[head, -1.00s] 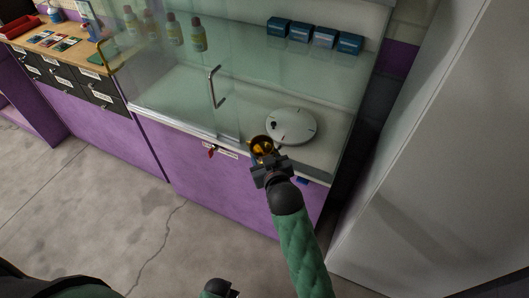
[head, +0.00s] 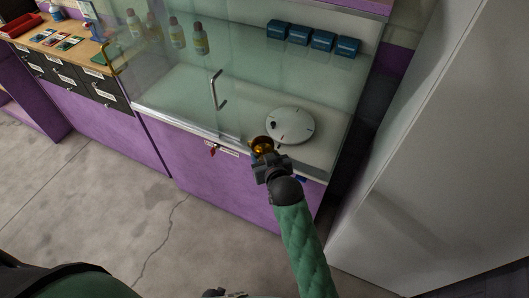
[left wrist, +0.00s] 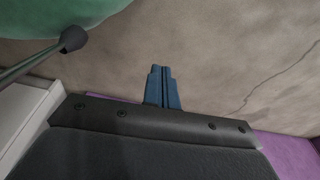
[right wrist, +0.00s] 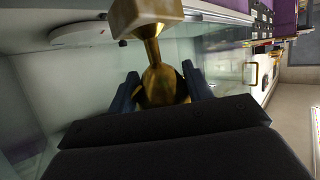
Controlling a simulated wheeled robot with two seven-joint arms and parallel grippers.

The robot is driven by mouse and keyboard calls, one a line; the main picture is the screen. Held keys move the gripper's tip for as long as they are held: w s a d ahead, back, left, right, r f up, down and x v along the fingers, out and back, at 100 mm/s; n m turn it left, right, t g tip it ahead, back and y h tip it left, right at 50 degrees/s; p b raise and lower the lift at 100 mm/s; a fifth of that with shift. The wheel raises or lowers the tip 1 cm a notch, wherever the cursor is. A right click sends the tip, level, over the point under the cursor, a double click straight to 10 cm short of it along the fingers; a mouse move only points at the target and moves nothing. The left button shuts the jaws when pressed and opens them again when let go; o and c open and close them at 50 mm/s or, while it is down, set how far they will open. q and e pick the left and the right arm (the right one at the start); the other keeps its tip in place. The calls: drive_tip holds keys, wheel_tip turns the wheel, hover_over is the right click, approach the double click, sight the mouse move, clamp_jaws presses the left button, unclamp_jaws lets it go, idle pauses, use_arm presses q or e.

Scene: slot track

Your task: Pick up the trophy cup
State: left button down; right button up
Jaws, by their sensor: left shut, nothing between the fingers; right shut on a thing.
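The gold trophy cup (head: 262,146) is at the front edge of the glass display case, in front of the round white disc. My right gripper (head: 266,158) is shut on it. In the right wrist view the cup's bowl (right wrist: 160,86) sits between the two blue fingers, with its stem and square base pointing away from the gripper. Part of the bowl is hidden by the gripper. My left gripper (left wrist: 163,72) is shut and empty above the concrete floor. In the head view only a little of it shows at the bottom edge.
The round white disc (head: 290,126) lies in the case. Several blue boxes (head: 299,35) and bottles (head: 201,38) stand on the glass shelf. A door handle (head: 217,90) is left of the cup. A large pale panel (head: 430,150) stands at right. The floor in front is clear.

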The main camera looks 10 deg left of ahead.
use_arm(q)
drive_tip(key=s+a+f+p, duration=0.1)
drive_tip(key=s+f+p, duration=0.1)
drive_tip(key=s, duration=0.3)
drive_tip(key=shift+s+a+f, duration=0.15)
drive_tip(key=shift+a+f, duration=0.05)
drive_tip(key=shift+a, duration=0.1)
